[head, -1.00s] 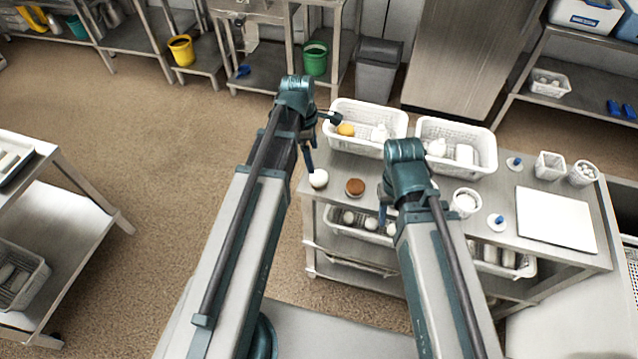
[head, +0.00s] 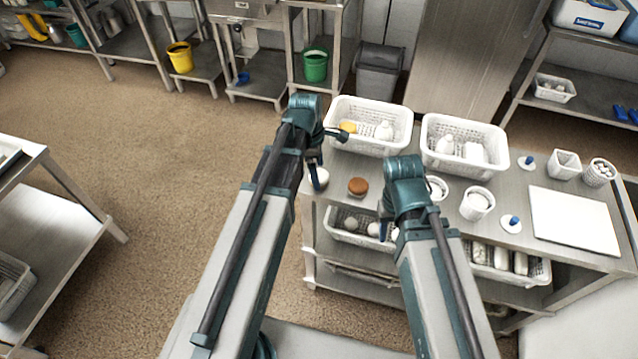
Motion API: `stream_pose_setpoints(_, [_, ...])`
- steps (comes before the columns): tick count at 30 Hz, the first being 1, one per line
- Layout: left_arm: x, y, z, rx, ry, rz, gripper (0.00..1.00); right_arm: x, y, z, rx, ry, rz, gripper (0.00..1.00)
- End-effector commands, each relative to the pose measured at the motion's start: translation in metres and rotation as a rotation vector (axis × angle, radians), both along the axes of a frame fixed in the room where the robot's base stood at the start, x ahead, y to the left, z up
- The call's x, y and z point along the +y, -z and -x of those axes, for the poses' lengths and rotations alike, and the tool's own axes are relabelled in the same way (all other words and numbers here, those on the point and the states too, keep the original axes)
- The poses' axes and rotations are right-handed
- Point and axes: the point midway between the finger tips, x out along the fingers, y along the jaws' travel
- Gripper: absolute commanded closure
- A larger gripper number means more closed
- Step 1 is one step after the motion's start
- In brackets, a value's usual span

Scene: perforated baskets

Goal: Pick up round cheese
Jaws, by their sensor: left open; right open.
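A white round thing (head: 323,178), which looks like the round cheese, sits at the left end of the steel table. A brown round item (head: 358,187) lies just right of it; I cannot tell for certain which is the cheese. My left gripper (head: 328,158) is open above the white round thing, and one finger partly covers it. No contact can be made out. My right gripper (head: 386,220) is open and empty at the table's front edge, its fingers largely hidden behind its own wrist.
Two white perforated baskets stand at the back of the table; the left one (head: 398,148) holds a yellow item and a white bottle, the right one (head: 500,160) white items. White cups (head: 478,204) and a white board (head: 575,222) are to the right. More baskets are on the shelf below.

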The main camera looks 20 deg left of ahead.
Motion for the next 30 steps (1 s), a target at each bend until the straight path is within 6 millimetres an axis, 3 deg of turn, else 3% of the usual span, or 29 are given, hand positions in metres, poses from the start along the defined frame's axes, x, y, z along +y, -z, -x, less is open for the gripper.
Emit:
stream_pose_setpoints(1, [-0.0007,0.0111,-0.0002,0.000,0.000,0.000,0.00,0.0001,0.0112,0.0000,0.000,0.000,0.000,0.50])
stream_pose_setpoints(3, [-0.0012,0.0138,-0.0003,0.000,0.000,0.000,0.00,0.0000,0.0139,0.0000,0.000,0.000,0.000,0.50])
stream_pose_setpoints(11, [-0.0014,0.0119,-0.0003,0.000,0.000,0.000,0.02,0.0000,0.0119,0.0000,0.000,0.000,0.000,0.50])
stream_pose_setpoints(25, [-0.0013,0.0119,-0.0003,0.000,0.000,0.000,0.86,0.0000,0.0120,0.0000,0.000,0.000,0.000,0.50])
stream_pose_setpoints(30, [-0.0013,0.0119,-0.0003,0.000,0.000,0.000,0.86,0.0000,0.0119,0.0000,0.000,0.000,0.000,0.50])
